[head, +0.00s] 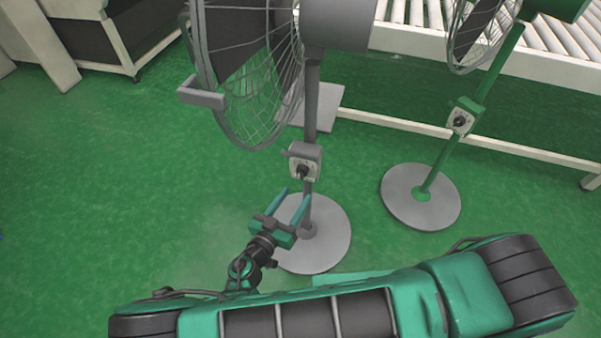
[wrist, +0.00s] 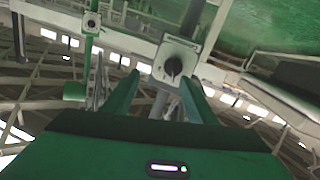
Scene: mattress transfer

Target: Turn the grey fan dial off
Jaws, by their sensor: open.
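The grey fan (head: 312,110) stands on a round grey base in the middle of the head view. Its dial (head: 302,171) is a dark knob on a pale box on the post. In the wrist view the dial knob (wrist: 173,68) shows ahead, between and beyond the fingertips. My gripper (head: 293,199) is open and empty, below and slightly left of the dial box in the head view. The green fingers also show in the wrist view (wrist: 160,88). They appear apart from the knob; the exact gap is hard to tell.
A green fan (head: 437,165) with its own dial box (head: 460,121) stands to the right. A roller conveyor (head: 420,50) runs behind both fans. A white-framed cart (head: 105,40) is at the back left. The green floor (head: 100,200) on the left is clear.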

